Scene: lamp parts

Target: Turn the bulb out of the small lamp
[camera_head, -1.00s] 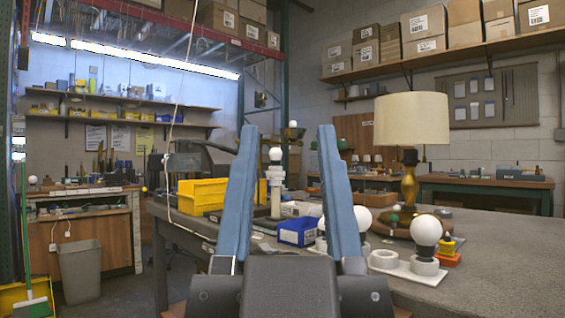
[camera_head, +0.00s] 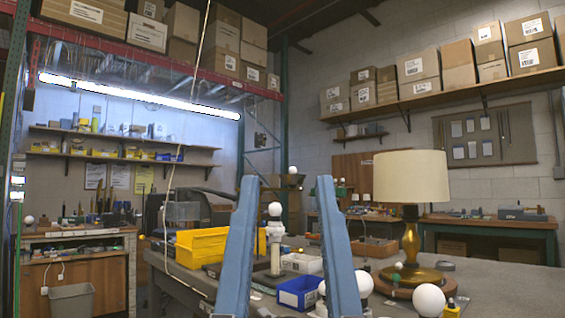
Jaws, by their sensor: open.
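My gripper (camera_head: 286,182) points up from the bottom of the head view, its two long blue fingers wide apart with nothing between them. Behind it, in the gap between the fingers, a white bulb (camera_head: 275,209) stands upright on a slim stand with a white collar (camera_head: 275,229). Another white bulb (camera_head: 363,283) is partly hidden by the right finger. I cannot tell which of these belongs to the small lamp.
A brass table lamp with a cream shade (camera_head: 411,177) stands on a round wooden base at the right. A yellow bin (camera_head: 203,245) and a blue bin (camera_head: 299,292) are on the grey bench (camera_head: 500,284). The bench's right part is largely clear.

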